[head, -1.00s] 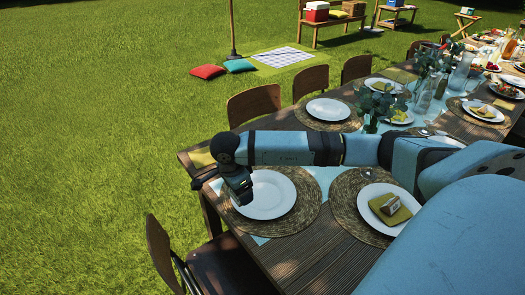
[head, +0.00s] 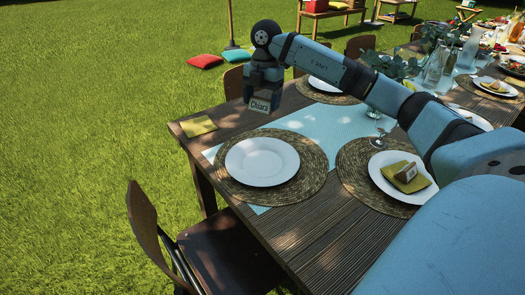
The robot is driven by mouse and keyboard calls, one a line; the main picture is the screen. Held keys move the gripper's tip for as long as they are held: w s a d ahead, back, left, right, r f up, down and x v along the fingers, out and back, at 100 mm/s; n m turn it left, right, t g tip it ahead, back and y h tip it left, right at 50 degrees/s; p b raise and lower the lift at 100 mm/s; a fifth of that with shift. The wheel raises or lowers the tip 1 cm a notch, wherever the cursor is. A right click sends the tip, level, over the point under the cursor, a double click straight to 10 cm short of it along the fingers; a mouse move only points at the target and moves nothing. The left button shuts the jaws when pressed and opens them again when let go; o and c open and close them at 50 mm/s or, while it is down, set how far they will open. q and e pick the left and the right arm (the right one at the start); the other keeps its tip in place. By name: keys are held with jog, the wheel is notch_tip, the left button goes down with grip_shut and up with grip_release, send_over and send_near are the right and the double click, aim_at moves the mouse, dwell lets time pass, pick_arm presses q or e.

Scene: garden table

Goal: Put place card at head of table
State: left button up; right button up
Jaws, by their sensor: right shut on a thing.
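My right gripper (head: 264,90) is raised above the far left corner of the table (head: 225,118). It is shut on a small place card (head: 260,104) that reads "Chiara". The card hangs clear of the table, beyond the head place setting. That setting has an empty white plate (head: 262,161) on a round woven mat (head: 312,176). An olive napkin (head: 199,126) lies on the bare wood to the left of the mat. My left gripper is not in view.
Another plate (head: 385,182) on the right bears a folded napkin (head: 404,175) with a card on it. A glass (head: 378,138) stands between settings. Glass bottles and leafy sprigs (head: 395,68) stand farther back.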

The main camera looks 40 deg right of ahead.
jog(key=shift+d+f+m, duration=0.1)
jog(key=shift+f+m, duration=0.2)
jog(key=b, duration=0.3)
send_over(262, 164)
jog(key=f, duration=1.5)
jog(key=shift+w+d+f, duration=0.1)
jog(key=shift+d+f, duration=0.15)
jog(key=shift+f, duration=0.05)
notch_tip(262, 164, down, 2)
jog(key=shift+a+f+b, duration=0.1)
jog(key=shift+f+b, duration=0.15)
jog(key=shift+b, duration=0.15)
jog(key=shift+f, duration=0.65)
jog(key=o, duration=0.9)
jog(key=shift+r, duration=0.2)
pick_arm(q)
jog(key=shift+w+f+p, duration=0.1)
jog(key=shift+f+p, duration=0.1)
jog(key=shift+p, duration=1.05)
pick_arm(e)
notch_tip(262, 164, up, 12)
jog(key=d, duration=0.2)
jog(key=shift+w+f, duration=0.2)
jog(key=shift+w, duration=0.05)
jog(key=shift+a, duration=0.1)
